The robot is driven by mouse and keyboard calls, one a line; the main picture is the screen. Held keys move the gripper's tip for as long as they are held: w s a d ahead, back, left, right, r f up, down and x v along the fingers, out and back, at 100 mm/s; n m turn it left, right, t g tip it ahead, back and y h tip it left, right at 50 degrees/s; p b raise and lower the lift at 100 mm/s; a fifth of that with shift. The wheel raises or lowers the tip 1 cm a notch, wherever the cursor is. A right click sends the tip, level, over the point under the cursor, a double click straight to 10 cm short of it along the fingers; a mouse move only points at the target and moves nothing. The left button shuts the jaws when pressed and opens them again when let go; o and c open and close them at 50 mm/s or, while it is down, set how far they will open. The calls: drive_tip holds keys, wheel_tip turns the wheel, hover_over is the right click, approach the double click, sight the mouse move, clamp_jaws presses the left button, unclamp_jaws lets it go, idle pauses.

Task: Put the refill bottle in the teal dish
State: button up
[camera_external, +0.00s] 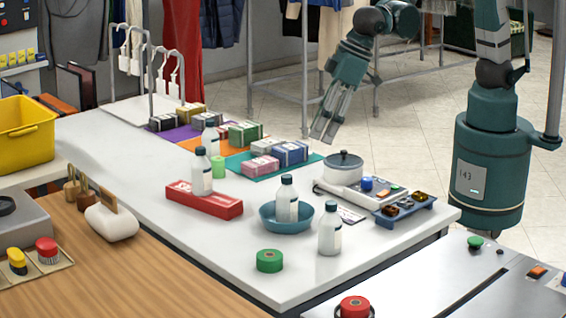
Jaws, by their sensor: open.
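A teal dish (268,221) sits on the white table. A white bottle with a dark cap (287,202) stands upright, apparently inside the dish. A similar bottle (330,231) stands upright on the table, to the right and in front of the dish. Another (201,173) stands at the red box, and one more (210,138) stands farther back. I cannot tell from labels which is the refill bottle. My gripper (322,130) is open and empty, raised near the table's far side, well apart from the dish and bottles.
A red box (204,201) lies left of the dish, and a green tape roll (269,261) in front. A white pot (343,168) and a blue tray (405,213) stand to the right. Wrapped bundles (290,153) lie behind. The table's left front is clear.

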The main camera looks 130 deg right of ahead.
drive_tip(key=s+a+r+n+t+y, duration=0.1)
drive_tip(key=s+a+r+n, duration=0.15)
drive_tip(key=s+r, duration=0.4)
drive_tip(key=s+a+r+n, duration=0.1)
drive_tip(key=s+a+r, duration=0.25)
drive_tip(key=s, duration=0.55)
drive_tip(key=s+a+n+t, duration=0.1)
drive_tip(key=s+a+n, duration=0.1)
drive_tip(key=s, duration=0.5)
drive_tip(key=s+a+n+t+y, duration=0.1)
drive_tip(key=s+n, duration=0.1)
drive_tip(key=s, duration=0.6)
drive_tip(key=shift+a+r, duration=0.35)
drive_tip(key=shift+r, duration=0.05)
